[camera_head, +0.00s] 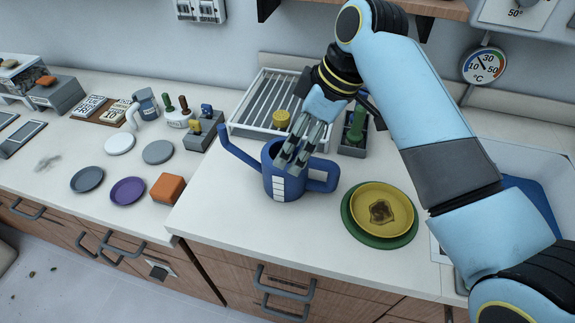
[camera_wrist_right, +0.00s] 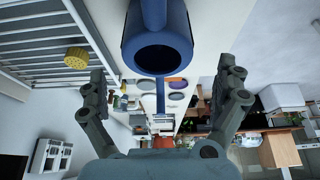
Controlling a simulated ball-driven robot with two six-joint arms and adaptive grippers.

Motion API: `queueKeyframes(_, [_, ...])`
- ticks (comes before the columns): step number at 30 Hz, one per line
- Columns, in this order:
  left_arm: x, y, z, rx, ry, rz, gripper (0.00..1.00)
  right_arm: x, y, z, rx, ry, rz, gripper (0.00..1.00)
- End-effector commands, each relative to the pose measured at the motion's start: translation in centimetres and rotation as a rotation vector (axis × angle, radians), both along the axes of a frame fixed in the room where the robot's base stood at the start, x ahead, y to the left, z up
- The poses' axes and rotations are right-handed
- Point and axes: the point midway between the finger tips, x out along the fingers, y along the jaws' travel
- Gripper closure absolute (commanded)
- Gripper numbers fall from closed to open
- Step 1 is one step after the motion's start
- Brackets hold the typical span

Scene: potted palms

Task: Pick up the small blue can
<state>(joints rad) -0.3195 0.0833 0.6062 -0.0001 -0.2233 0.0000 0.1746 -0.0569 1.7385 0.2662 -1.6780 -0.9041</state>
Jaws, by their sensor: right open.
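The small blue can (camera_head: 298,188) is a watering can with a long spout at its left, a handle at its right and a white label. It stands upright on the white counter. My right gripper (camera_head: 291,160) is open, its fingers pointing down over the can's open top and covering part of its rim. In the right wrist view the can (camera_wrist_right: 157,27) shows its dark mouth at the top centre, beyond the spread fingers of my right gripper (camera_wrist_right: 163,88). Nothing is between the fingers. I cannot tell whether they touch the rim. My left gripper is out of view.
A yellow plate (camera_head: 378,208) on a green one stands to the can's right. A drying rack (camera_head: 256,99) and a dark tool holder (camera_head: 350,148) are behind. An orange block (camera_head: 167,189) and several saucers lie left. The counter in front is clear.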

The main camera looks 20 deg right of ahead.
Motion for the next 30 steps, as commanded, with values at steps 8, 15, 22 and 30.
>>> queueKeyframes(8, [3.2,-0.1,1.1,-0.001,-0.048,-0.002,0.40,1.2,1.2,-3.4,0.001,0.003,0.000,0.00])
queueKeyframes(15, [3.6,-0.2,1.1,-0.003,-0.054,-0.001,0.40,1.5,1.6,-4.8,-0.001,-0.002,-0.001,0.00])
queueKeyframes(22, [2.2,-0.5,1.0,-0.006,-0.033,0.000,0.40,1.5,1.6,-4.8,-0.001,0.000,0.000,0.13])
queueKeyframes(30, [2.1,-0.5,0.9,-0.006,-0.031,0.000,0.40,1.4,1.6,-4.8,-0.001,0.000,-0.001,0.48])
